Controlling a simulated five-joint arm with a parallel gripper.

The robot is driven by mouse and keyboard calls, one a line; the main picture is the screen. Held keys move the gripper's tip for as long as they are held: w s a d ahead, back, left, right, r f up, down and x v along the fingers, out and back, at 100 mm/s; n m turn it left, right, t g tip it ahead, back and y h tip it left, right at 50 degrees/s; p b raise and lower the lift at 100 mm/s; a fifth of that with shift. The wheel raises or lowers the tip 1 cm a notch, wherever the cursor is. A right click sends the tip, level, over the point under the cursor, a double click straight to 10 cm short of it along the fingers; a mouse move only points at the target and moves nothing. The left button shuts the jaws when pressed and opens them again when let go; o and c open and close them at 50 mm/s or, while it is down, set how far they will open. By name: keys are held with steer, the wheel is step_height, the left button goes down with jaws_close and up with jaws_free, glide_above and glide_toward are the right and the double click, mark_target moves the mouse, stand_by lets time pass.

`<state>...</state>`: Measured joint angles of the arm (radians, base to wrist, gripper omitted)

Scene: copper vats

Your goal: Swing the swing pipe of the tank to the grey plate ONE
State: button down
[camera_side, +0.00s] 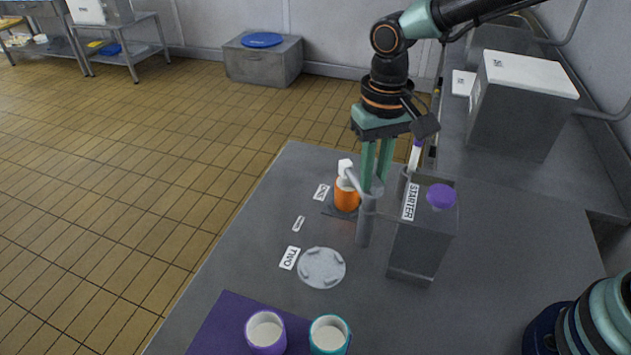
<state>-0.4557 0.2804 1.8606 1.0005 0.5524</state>
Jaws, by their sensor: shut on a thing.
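The tank (425,240) is a grey box marked STARTER with a purple cap on top. The grey swing pipe (365,222) stands at its left side, with its upper arm reaching up and left toward an orange bottle. My gripper (375,186) points down with its green fingers at the top of the pipe, shut on it; the exact contact is partly hidden. A dark grey plate (329,210) lies under the bottle, next to a white label (321,192) that I cannot read clearly. A round light grey plate (321,267) lies by the label TWO (290,258).
A purple cup (265,332) and a teal cup (328,336) stand on a purple mat (212,330) in front. The table right of the tank is clear.

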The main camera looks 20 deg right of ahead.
steer(key=shift+r+m, duration=0.1)
steer(key=shift+m, duration=0.4)
steer(key=c, duration=0.8)
jaws_free()
step_height(320, 180, up, 12)
steer(key=s+d+f+n+t, duration=0.1)
steer(key=s+d+t, duration=0.1)
steer(key=d, duration=0.7)
steer(key=s+d+f+n+t, duration=0.1)
steer(key=s+d+t, duration=0.2)
steer(key=s+d, duration=0.2)
steer(key=d, duration=0.3)
steer(key=shift+s+d+t, duration=0.3)
steer(key=shift+d, duration=0.1)
